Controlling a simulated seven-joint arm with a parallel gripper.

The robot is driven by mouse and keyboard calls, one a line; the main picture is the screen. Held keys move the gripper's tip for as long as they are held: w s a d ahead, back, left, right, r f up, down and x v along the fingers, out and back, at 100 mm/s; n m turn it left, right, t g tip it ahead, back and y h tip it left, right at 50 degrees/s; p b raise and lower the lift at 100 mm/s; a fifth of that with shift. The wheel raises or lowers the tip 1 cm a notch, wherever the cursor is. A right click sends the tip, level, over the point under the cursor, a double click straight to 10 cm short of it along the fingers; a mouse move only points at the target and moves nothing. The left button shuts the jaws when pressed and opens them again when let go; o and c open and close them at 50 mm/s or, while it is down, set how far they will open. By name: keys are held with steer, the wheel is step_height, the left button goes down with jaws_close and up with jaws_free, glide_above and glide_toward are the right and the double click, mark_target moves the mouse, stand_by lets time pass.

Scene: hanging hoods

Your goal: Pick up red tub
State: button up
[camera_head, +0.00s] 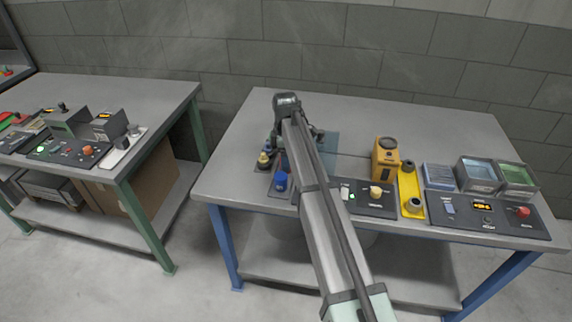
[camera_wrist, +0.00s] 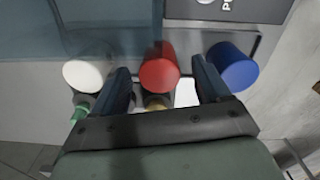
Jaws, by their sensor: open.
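The red tub (camera_wrist: 159,68) shows in the wrist view as a red cylinder at the middle, between the two fingers of my gripper (camera_wrist: 163,84). The gripper is open, with a dark finger on each side of the tub. I see gaps between the tub and the fingers. In the head view my arm hides the red tub, and the gripper's fingertips are hidden behind the arm too.
A white tub (camera_wrist: 83,75) stands just left of the left finger, and a blue tub (camera_wrist: 238,72) just right of the right finger. In the head view, an orange box (camera_head: 385,160) and control panels stand to the right on the table (camera_head: 420,117).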

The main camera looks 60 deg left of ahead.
step_height(320, 180, down, 2)
steer(key=shift+f, duration=0.2)
steer(key=c, duration=1.2)
steer(key=shift+o, duration=0.2)
steer(key=shift+r, duration=0.2)
